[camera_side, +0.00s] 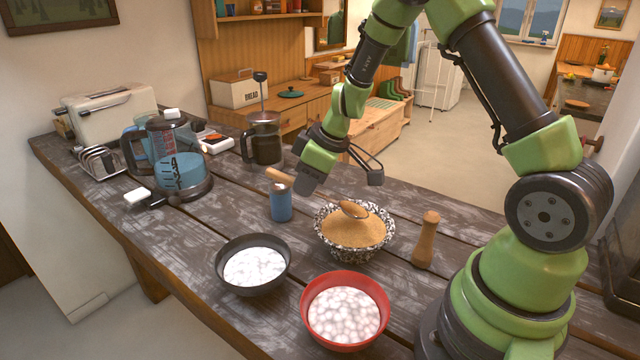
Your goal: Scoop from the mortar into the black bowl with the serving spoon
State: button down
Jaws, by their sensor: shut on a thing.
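The mortar (327,243) is a black-and-white speckled bowl filled with tan grainy stuff, right of the table's middle. My gripper (308,185) is above its left rim, shut on the serving spoon, whose wooden handle end (278,175) sticks out to the left. The spoon's bowl (353,209) is over the mortar, at or just above the tan heap; I cannot tell whether it touches or carries anything. The black bowl (225,275) stands in front and left of the mortar, with white round pieces in it. The gripper hides the middle of the spoon.
A blue cylinder (281,205) stands left of the mortar, below the handle. A red bowl (378,335) of white pieces is in front; a wooden pestle (427,240) stands at right.

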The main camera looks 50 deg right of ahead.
jog(key=w+a, duration=0.2)
jog(key=a, duration=0.1)
jog(key=w+a, duration=0.2)
jog(key=a, duration=0.2)
jog(key=w+a+r, duration=0.1)
jog(key=w+a, duration=0.1)
jog(key=a, duration=0.1)
jog(key=shift+w+a, duration=0.2)
jog(key=shift+a, duration=0.2)
jog(key=w+a+r+m, duration=0.1)
jog(key=w+a+m, duration=0.1)
jog(key=a, duration=0.3)
jog(key=w+a+r+m+h, duration=0.1)
jog(key=w+a+r+m, duration=0.1)
jog(key=a, duration=0.4)
jog(key=shift+w+a+m+g, duration=0.2)
jog(key=shift+m+g, duration=0.1)
jog(key=shift+m, duration=0.1)
jog(key=shift+d, duration=0.1)
jog(key=d+y, duration=0.1)
jog(key=w+d, duration=0.1)
jog(key=d+y, duration=0.1)
jog(key=shift+w+d+r+m+y, duration=0.2)
jog(key=shift+r+m+y, duration=0.1)
jog(key=shift+r, duration=0.05)
